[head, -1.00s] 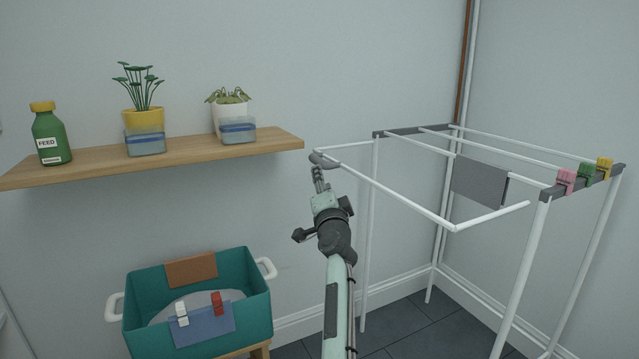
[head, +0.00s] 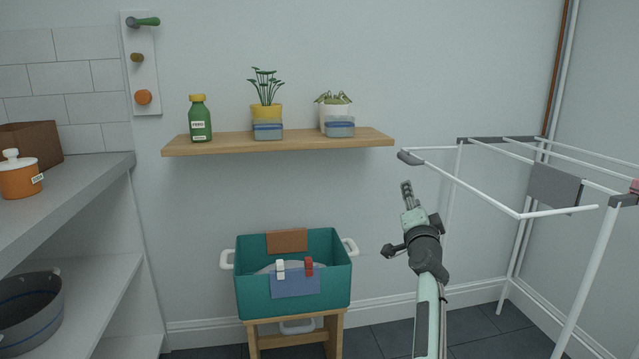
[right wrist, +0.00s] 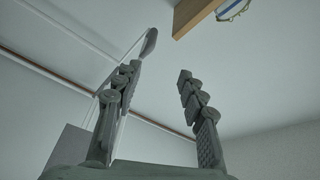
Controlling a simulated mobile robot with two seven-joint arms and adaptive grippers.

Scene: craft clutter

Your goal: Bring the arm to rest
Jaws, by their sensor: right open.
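My right arm rises from the bottom of the head view, with its gripper (head: 407,194) pointing up in free air. The gripper is just below the grey-tipped end of the drying rack's white arm (head: 470,189) in the picture. In the right wrist view its two fingers (right wrist: 158,100) stand wide apart with nothing between them. The rack rail and the wooden shelf corner (right wrist: 195,15) show beyond the fingers there. My left gripper is not in view.
A wooden shelf (head: 200,147) holds a green bottle (head: 200,122) and two potted plants. A teal tub (head: 255,290) with clipped cloths stands on a wooden stool (head: 335,335). A grey counter (head: 100,172) is at the left, the drying rack (head: 590,295) at the right.

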